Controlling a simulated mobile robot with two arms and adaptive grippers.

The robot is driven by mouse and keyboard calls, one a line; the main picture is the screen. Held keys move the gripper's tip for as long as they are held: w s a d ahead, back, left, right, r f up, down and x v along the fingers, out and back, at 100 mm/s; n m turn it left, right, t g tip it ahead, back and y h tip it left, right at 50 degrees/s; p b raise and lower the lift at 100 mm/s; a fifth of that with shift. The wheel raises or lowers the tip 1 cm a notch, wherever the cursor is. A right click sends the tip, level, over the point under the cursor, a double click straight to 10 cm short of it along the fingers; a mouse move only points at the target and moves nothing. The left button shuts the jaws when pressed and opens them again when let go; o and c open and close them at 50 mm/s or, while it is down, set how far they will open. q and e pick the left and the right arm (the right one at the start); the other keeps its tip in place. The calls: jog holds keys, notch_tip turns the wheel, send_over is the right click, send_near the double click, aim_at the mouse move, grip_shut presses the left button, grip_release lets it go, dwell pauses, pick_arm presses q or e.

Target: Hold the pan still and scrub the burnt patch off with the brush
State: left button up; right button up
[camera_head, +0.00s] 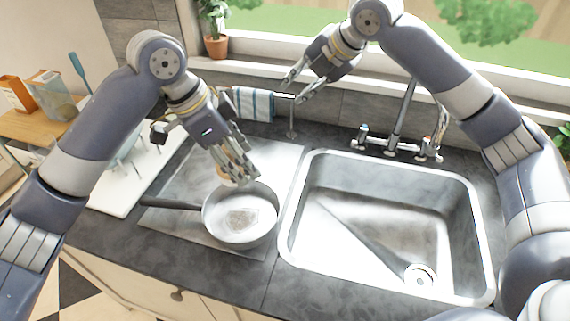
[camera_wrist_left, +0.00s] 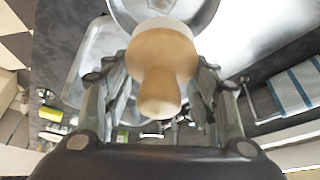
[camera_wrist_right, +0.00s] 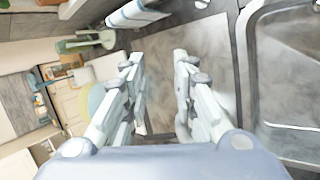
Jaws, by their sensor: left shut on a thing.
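The grey metal pan (camera_head: 263,196) sits on the steel drainboard left of the sink, its dark handle (camera_head: 170,203) pointing left. A brownish burnt patch (camera_head: 243,217) shows on its floor. My left gripper (camera_head: 236,176) is shut on the brush, over the pan's far rim. In the left wrist view the brush's wooden knob (camera_wrist_left: 160,80) stands between the fingers, with the pan (camera_wrist_left: 203,14) beyond it. In the head view the fingers mostly hide the brush (camera_head: 229,183); I cannot tell whether it touches the pan. My right gripper (camera_head: 293,91) is open and empty near the towel rail, away from the pan handle.
A steel sink (camera_head: 335,225) lies right of the pan, with a tap (camera_head: 401,125) behind it. A striped towel (camera_head: 252,103) hangs at the back wall. A white dish rack tray (camera_head: 125,195) stands left. A potted plant (camera_head: 215,44) stands on the windowsill.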

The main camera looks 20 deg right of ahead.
jog(key=s+a+f+n+g, duration=0.4)
jog(key=s+a+f, duration=0.1)
jog(key=s+f, duration=0.1)
jog(key=n+g+h, duration=0.2)
jog(key=n+g, duration=0.1)
jog(key=n, duration=0.2)
send_near(277, 202)
jog(key=f, duration=0.3)
jog(key=a+f, duration=0.1)
jog(key=f, duration=0.6)
jog(key=shift+w+a+f, duration=0.1)
jog(key=shift+a+f, duration=0.15)
jog(key=shift+f, duration=0.1)
grip_shut()
